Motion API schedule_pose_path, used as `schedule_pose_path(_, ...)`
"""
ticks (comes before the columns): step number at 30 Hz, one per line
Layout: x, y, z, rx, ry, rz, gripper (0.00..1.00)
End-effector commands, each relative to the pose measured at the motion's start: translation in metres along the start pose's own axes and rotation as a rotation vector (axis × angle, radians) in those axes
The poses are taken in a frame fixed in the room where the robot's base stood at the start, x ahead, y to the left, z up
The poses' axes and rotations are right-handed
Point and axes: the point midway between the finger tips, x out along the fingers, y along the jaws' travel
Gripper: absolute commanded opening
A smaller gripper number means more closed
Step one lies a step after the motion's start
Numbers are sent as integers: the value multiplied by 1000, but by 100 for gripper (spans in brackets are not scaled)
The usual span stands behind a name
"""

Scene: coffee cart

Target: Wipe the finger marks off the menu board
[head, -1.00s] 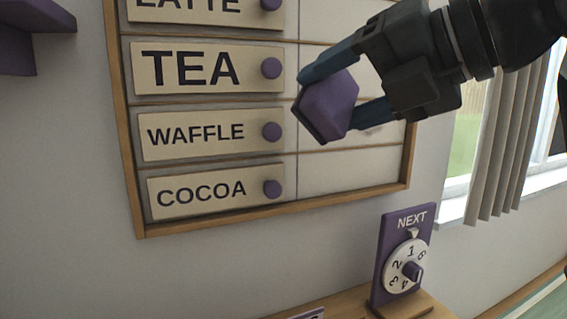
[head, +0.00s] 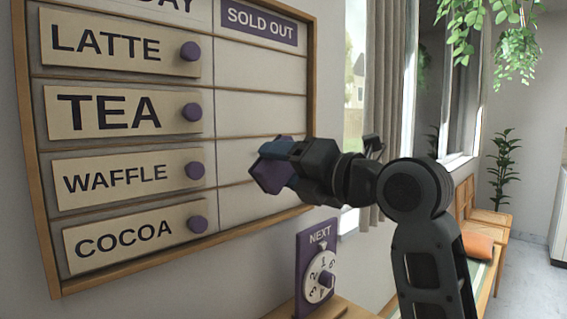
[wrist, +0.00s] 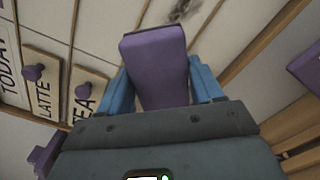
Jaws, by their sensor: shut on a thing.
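The menu board (head: 258,70) hangs on the wall at left in the head view, with LATTE, TEA, WAFFLE and COCOA plates on its left and pale slots under a SOLD OUT header. My gripper (head: 279,161) is shut on a purple block-shaped wiper (head: 267,177) at the board's right-hand slots, around the WAFFLE row. I cannot tell whether the wiper touches the board. In the wrist view the wiper (wrist: 156,65) sits between my blue fingers. A dark smudge (wrist: 184,10) shows on a pale slot beyond it. The arm and wiper hide part of the slots in the head view.
A purple NEXT dial stand (head: 317,262) stands on a wooden ledge below the board's right corner. A window with a curtain (head: 382,80) is right of the board. A bench with an orange cushion (head: 478,246) and hanging plants (head: 515,45) are farther right.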

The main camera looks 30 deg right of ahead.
Motion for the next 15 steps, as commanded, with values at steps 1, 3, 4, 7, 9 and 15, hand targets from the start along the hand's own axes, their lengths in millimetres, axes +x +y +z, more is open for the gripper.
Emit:
schedule_pose_path(1,5,1,0,0,1,1,41)
schedule_pose_path(3,13,1,0,1,1,0,41)
schedule_pose_path(4,16,1,0,0,1,0,41)
schedule_pose_path(7,26,1,0,1,2,1,41)
schedule_pose_path(9,32,1,0,1,1,1,41)
schedule_pose_path(15,43,1,0,0,1,1,41)
